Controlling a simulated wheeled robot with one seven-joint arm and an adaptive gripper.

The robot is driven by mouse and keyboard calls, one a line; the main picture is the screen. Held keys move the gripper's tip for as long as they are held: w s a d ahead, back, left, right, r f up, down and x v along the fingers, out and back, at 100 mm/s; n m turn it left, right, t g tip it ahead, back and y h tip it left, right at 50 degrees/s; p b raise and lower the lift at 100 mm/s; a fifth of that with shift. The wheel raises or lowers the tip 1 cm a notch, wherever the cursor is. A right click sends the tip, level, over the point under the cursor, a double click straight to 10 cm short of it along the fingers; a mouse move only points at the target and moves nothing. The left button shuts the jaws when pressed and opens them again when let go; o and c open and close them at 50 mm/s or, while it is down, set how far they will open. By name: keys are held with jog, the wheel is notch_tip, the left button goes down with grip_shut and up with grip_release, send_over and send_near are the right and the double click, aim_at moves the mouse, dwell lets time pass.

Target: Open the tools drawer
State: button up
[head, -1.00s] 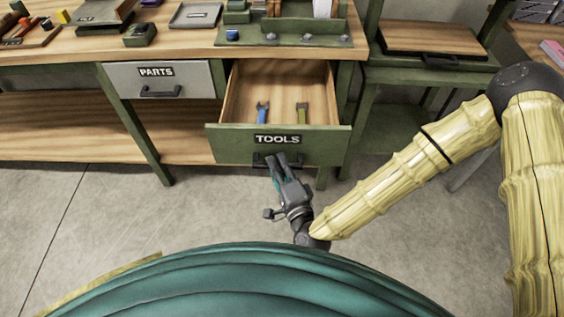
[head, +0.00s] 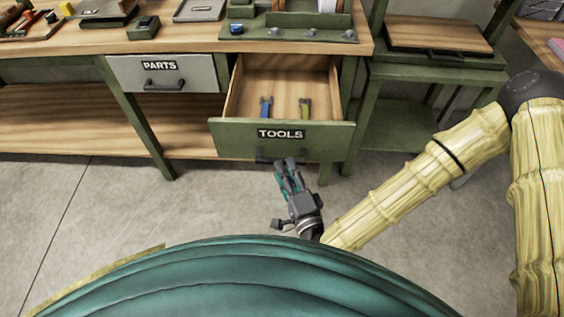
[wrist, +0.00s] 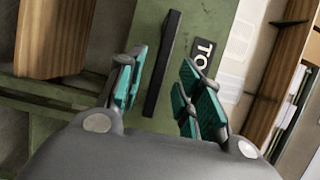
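The green tools drawer (head: 230,132) stands pulled out under the workbench, its front marked TOOLS. Its wooden inside is exposed and holds a blue-handled tool (head: 266,108) and a yellow-green-handled tool (head: 305,108). The dark drawer handle (head: 268,156) is on the lower front; it also shows in the wrist view (wrist: 163,65). My gripper (head: 286,164) is just in front of the drawer, near the handle. In the wrist view its teal-padded fingers (wrist: 160,92) are spread apart. The handle shows beyond and between them, with nothing gripped.
The grey parts drawer (head: 193,76) is shut to the left. A green side stand (head: 415,75) with a wooden top is at the right. The workbench top (head: 190,45) carries trays and small items. Floor (head: 110,215) in front is clear.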

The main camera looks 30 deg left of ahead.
jog(key=v, duration=0.7)
jog(key=shift+s+d, duration=0.25)
jog(key=s+d+f+n+g+h+p, duration=0.25)
jog(key=d+f+n+g+h, duration=0.35)
jog(key=d+f, duration=0.8)
jog(key=s+d+f+g+h+p, duration=0.1)
jog(key=s+d+f+g+h, duration=0.1)
jog(key=d, duration=1)
jog(key=s+d+f+n+g+h+p, duration=0.1)
jog(key=s+d+h, duration=0.4)
jog(key=d, duration=0.7)
jog(key=f+g, duration=0.1)
jog(key=g, duration=0.1)
jog(key=shift+d+f+n+g+h+p, duration=0.2)
jog(key=shift+d+n+g+h+p, duration=0.1)
jog(key=shift+d+h+p, duration=0.1)
